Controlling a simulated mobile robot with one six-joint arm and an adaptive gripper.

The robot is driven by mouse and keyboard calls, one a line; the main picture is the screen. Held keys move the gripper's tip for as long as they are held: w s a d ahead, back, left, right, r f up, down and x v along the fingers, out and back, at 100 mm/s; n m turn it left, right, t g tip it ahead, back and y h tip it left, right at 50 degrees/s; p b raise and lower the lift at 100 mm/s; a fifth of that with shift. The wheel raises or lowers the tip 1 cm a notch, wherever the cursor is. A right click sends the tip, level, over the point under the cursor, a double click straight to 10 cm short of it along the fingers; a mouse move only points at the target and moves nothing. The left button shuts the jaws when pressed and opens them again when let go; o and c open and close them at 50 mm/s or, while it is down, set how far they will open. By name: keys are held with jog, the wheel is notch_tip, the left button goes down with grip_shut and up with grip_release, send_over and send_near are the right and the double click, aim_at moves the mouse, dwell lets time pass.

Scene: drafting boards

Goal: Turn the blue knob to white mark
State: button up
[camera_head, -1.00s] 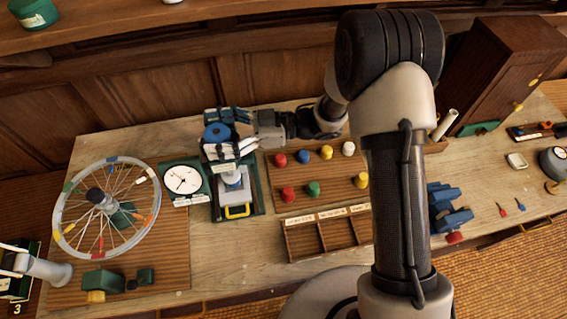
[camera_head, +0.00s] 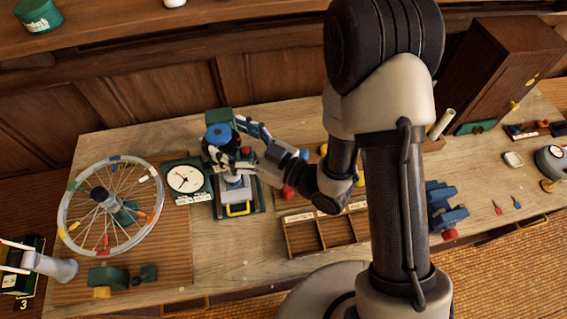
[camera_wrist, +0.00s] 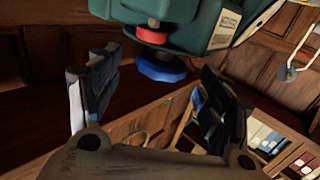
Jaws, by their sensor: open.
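The blue knob (camera_head: 218,134) is a round disc at the upper part of a green bench device (camera_head: 226,113), right of a white dial. In the wrist view the blue knob (camera_wrist: 160,68) shows beside a red ring (camera_wrist: 148,35) on the green body. My gripper (camera_head: 242,146) is at the device, coming from the lower right, fingers around the knob's side. In the wrist view my gripper (camera_wrist: 155,92) is open, with the knob showing between and beyond the fingers. I cannot tell whether they touch. Fingers partly cover the device front; I cannot make out the white mark.
The white dial (camera_head: 185,179) stands close left of the device, with a spoked wheel (camera_head: 62,209) further left. An empty compartment tray (camera_head: 303,236) lies at lower right. Coloured knobs on a board are partly hidden by my arm.

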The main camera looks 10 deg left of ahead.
jog(key=p+v, duration=0.6)
jog(key=v, duration=0.7)
jog(key=shift+s+d, duration=0.1)
jog(key=w+d+n+g+y+b, duration=0.2)
jog(key=w+n+g+b, duration=0.3)
jog(key=b, duration=1)
jog(key=shift+m+g, duration=0.3)
jog(key=shift+m, duration=0.4)
jog(key=a+b, duration=0.1)
jog(key=a, duration=0.4)
jog(key=w+a, duration=0.1)
jog(key=a, duration=0.5)
jog(key=w+a+b, duration=0.1)
jog(key=a, duration=0.4)
jog(key=shift+a+r+b, duration=0.15)
jog(key=shift+r+b, duration=0.05)
jog(key=shift+b, duration=0.15)
jog(key=c, duration=1.1)
